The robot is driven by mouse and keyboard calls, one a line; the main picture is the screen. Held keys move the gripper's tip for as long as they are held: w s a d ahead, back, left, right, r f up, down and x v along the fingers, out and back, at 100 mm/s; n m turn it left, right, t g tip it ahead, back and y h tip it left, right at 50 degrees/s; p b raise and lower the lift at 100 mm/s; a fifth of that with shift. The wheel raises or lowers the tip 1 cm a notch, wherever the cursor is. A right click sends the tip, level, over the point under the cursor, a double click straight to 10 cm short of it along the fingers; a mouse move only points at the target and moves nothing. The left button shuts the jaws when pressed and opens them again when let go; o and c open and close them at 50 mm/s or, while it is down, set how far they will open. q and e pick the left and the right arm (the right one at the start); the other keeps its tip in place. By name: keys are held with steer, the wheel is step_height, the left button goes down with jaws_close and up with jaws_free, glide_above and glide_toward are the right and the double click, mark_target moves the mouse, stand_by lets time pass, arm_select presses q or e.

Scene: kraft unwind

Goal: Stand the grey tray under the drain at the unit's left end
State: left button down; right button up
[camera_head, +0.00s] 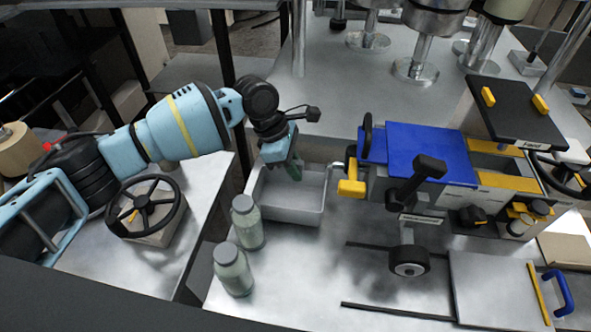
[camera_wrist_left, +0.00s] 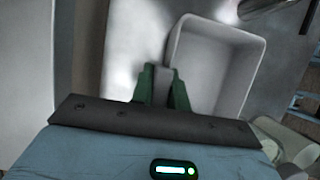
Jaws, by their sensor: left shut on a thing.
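The grey tray (camera_head: 290,214) is an open rectangular box on the metal table, at the left end of the blue and black unit (camera_head: 428,150). My left gripper (camera_head: 293,170) reaches down from above and is shut on the tray's far left wall. In the left wrist view the tray (camera_wrist_left: 246,75) lies to the right, with the green fingers (camera_wrist_left: 163,85) pinching its wall. A yellow handle-like part (camera_head: 351,188) sticks out of the unit's left end, just right of the tray. I cannot tell which part is the drain. My right gripper is not in view.
Two lidded jars, one (camera_head: 246,222) close to the tray's front left corner and one (camera_head: 232,270) nearer me, stand on the table. A handwheel on a block (camera_head: 147,212) sits on the left table. Metal posts (camera_head: 413,70) stand behind. A panel with a blue handle (camera_head: 500,290) lies front right.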

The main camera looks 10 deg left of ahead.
arm_select(q)
steer(key=shift+f, duration=0.75)
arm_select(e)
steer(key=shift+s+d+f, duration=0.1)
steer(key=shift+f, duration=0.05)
arm_select(q)
steer(key=c, duration=1.4)
jaws_free()
steer(key=shift+f, duration=0.1)
steer(key=shift+o, duration=0.2)
